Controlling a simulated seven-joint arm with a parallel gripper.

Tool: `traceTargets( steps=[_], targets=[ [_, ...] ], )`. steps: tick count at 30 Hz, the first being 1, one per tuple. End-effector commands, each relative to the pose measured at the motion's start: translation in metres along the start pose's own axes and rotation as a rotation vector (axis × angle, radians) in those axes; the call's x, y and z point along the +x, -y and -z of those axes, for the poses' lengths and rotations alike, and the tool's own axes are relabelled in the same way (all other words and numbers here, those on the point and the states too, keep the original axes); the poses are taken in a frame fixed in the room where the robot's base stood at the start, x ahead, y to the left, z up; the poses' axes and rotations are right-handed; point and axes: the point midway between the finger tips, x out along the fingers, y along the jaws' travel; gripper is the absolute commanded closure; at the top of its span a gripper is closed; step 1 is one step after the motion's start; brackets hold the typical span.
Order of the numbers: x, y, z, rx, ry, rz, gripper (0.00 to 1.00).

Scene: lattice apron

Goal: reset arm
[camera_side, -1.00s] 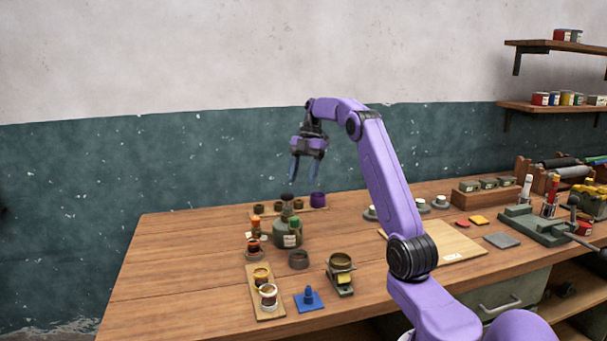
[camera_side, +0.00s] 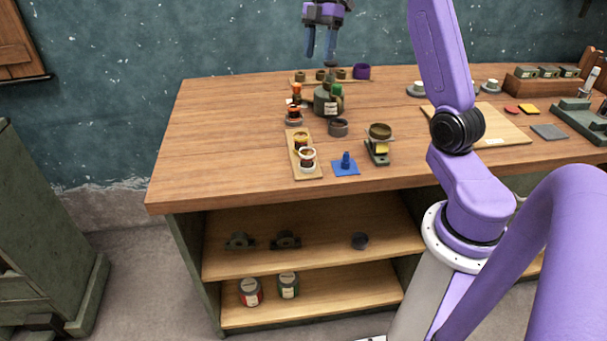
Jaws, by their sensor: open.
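My gripper (camera_side: 321,45) hangs at the top of the view, fingers pointing down, above the back part of the wooden workbench (camera_side: 230,130). Its two blue fingers are apart, with nothing between them. Below it on the bench stands a grey-green round holder (camera_side: 328,101) with bottles. The rest of my purple arm rises at the right, and its upper part is cut off by the top edge of the picture.
A board with small cups (camera_side: 300,78) and a purple cup (camera_side: 361,71) lies behind the holder. In front are a tray with jars (camera_side: 313,172), a blue piece (camera_side: 346,165), a dark ring (camera_side: 338,127) and a stand with a brass cup (camera_side: 380,132). The bench's left end is clear.

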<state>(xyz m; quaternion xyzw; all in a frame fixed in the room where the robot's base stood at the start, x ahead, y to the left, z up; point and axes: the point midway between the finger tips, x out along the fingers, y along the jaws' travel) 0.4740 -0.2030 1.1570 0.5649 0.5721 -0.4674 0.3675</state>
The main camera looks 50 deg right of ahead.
Motion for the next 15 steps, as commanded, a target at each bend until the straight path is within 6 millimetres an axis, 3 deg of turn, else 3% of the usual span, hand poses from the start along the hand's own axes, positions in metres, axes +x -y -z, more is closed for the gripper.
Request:
traceTargets(
  steps=[1, 6, 11, 15],
  targets=[
    [0.007, 0.004, 0.025, 0.012, 0.020, 0.011, 0.44],
    [0.037, 0.028, 0.093, 0.087, 0.091, 0.029, 0.44],
    [0.064, 0.064, 0.146, 0.149, 0.155, 0.021, 0.44],
    [0.088, 0.104, 0.180, 0.198, 0.203, 0.001, 0.44]
  ],
)
